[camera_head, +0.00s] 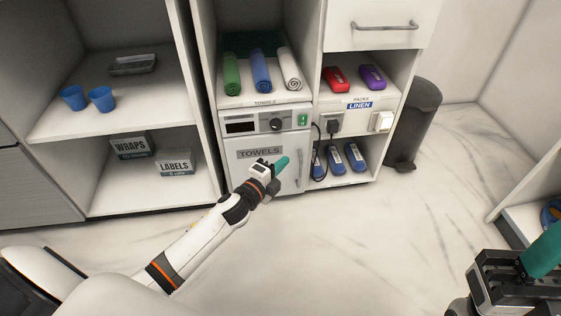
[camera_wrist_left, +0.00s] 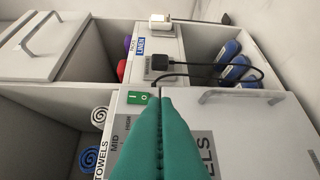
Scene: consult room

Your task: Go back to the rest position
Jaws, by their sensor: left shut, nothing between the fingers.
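My left gripper (camera_head: 281,166) reaches out in front of the closed white door labelled TOWELS (camera_head: 262,157), below the towel warmer's control panel. Its teal fingers are shut together with nothing between them, and they also fill the lower middle of the left wrist view (camera_wrist_left: 160,135). The door's vertical handle (camera_head: 299,170) is just right of the fingers, apart from them as far as I can tell. My right gripper (camera_head: 543,252) shows only partly at the lower right edge; a teal finger is visible, but its opening is cut off.
Green, blue and white rolled towels (camera_head: 261,72) lie on the shelf above the panel (camera_head: 267,124). Red and purple packs (camera_head: 339,79) and several blue devices (camera_head: 336,162) sit to the right. A dark bin (camera_head: 412,126) stands beside the cabinet. The marble floor (camera_head: 350,240) is clear.

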